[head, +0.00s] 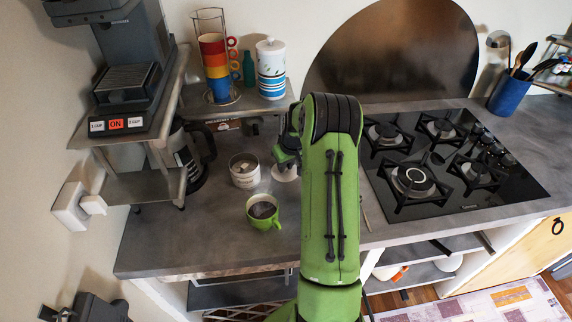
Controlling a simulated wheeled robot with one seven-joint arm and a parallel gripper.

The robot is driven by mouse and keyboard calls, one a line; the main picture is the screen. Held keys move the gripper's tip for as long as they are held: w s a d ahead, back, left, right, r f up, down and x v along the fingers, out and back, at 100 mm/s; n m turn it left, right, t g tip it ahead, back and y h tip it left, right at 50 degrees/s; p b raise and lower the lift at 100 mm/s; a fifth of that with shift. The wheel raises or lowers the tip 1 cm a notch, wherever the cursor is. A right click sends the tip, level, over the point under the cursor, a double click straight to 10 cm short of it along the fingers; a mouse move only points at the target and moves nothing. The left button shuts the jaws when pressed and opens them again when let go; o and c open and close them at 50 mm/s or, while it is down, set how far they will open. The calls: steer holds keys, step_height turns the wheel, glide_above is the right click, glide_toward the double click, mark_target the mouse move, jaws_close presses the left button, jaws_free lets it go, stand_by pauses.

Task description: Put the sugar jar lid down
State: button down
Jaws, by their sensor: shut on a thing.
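The sugar jar (244,172) is a white pot with dark lettering, standing open on the grey counter left of my arm. Pale contents show inside it. The white round sugar jar lid (284,174) is just right of the jar, under my gripper (286,158). My gripper points down and is shut on the lid, its fingertips partly hidden by dark gripper parts and the arm. The lid is at or close to the counter; I cannot tell whether it touches.
A green cup (263,211) with dark drink stands in front of the jar. A coffee pot (190,158) is at left under a shelf. Stacked colored cups (214,62) and a white canister (270,68) stand behind. A gas hob (450,160) lies right.

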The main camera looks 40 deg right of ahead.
steer(key=c, duration=1.5)
jaws_free()
steer(key=shift+f, duration=0.15)
steer(key=o, duration=0.5)
